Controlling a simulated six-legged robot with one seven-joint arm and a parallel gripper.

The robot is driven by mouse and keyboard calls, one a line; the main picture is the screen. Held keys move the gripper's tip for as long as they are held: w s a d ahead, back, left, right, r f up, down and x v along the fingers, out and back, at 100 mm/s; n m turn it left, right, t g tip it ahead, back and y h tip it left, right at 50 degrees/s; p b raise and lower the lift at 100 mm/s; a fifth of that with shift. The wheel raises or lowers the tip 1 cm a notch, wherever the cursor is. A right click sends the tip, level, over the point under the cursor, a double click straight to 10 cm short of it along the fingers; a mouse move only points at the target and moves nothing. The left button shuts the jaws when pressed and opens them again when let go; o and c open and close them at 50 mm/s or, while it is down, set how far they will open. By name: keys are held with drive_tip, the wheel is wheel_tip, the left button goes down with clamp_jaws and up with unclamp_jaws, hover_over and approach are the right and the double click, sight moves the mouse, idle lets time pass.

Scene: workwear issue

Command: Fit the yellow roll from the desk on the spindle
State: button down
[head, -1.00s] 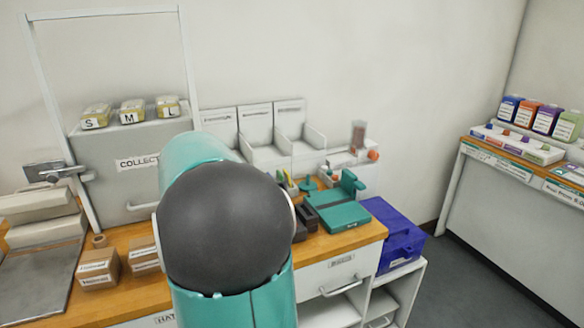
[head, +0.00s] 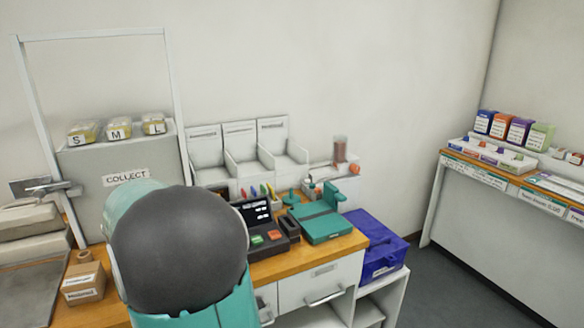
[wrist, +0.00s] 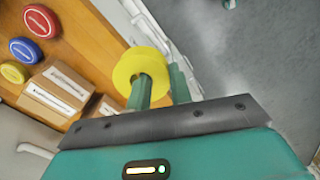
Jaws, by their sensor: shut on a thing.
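The yellow roll (wrist: 131,67) shows in the wrist view as a ring with a hole, at the fingertips of my gripper (wrist: 160,80). My gripper is shut on the roll's wall, with one finger partly in front of the ring. The roll is held over the desk's edge, with grey floor beside it. In the head view my own arm hides the gripper and the roll. A teal device (head: 322,222) with a raised part at its right stands on the desk; I cannot make out for certain which part is the spindle.
A dark keypad terminal (head: 265,232) stands left of the teal device on the wooden desk (head: 338,244). A blue crate (head: 378,262) is right of the desk. The wrist view shows red and blue (wrist: 25,50) discs and cardboard boxes (wrist: 58,88). Grey floor is open at right.

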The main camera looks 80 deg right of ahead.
drive_tip(key=w+a+f+m, duration=0.1)
drive_tip(key=w+a+f, duration=0.7)
drive_tip(key=a+f, duration=0.3)
drive_tip(key=w+a+f+m, duration=0.2)
drive_tip(key=w+a+f, duration=0.6)
drive_tip(key=a, duration=0.8)
wheel_tip(320, 180, down, 3)
drive_tip(key=shift+f+m, duration=0.1)
drive_tip(key=shift+m, duration=0.2)
drive_tip(key=shift+a, duration=0.1)
